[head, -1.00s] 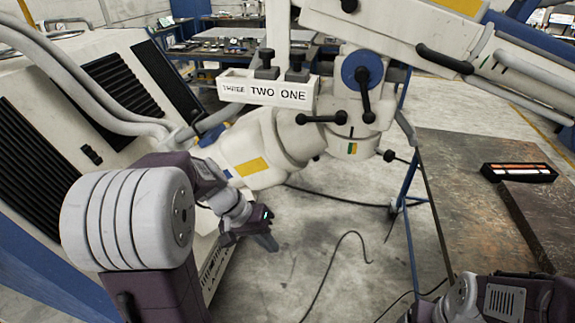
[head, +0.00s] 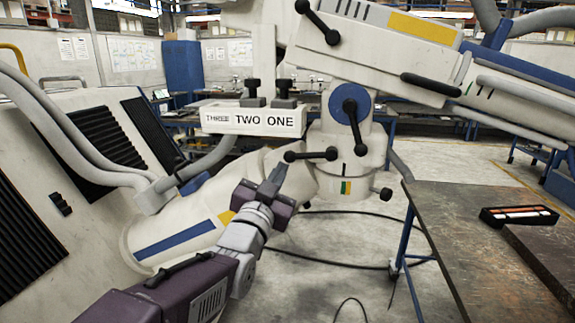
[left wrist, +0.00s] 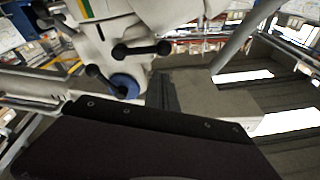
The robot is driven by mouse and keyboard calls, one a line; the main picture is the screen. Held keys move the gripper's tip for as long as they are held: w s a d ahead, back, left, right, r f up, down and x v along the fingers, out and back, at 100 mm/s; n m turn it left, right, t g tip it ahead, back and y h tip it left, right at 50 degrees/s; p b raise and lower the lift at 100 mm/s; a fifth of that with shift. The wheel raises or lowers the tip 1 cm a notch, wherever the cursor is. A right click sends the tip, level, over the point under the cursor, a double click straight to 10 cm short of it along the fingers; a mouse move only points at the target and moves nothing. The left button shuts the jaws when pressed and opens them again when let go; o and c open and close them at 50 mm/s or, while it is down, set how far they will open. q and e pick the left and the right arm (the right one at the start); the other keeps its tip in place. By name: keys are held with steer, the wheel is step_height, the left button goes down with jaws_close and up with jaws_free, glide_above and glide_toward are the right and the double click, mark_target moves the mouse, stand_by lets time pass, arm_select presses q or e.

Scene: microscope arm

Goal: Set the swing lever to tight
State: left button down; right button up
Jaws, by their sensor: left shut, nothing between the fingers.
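The white microscope arm (head: 345,140) carries several black levers. A short black lever with rounded ends (head: 311,154) lies almost level on the lower joint, above a green and yellow mark (head: 346,187); I cannot tell for sure that it is the swing lever. It also shows in the left wrist view (left wrist: 140,49). Another black lever (head: 352,118) hangs down across a blue disc. My left gripper (head: 278,172) is shut and empty, just below and left of the level lever's left end, apparently apart from it. Its fingers (left wrist: 163,92) point toward the levers. My right gripper is out of view.
A white holder marked THREE, TWO, ONE (head: 253,121) is just above the gripper. A bulky white machine (head: 60,150) stands left. A dark-topped table (head: 470,240) with a small black tray (head: 519,216) is right. Cables lie on the floor.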

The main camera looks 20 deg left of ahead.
arm_select(q)
steer(key=p+x, duration=0.2)
steer(key=x, duration=0.7)
steer(key=shift+w, duration=0.2)
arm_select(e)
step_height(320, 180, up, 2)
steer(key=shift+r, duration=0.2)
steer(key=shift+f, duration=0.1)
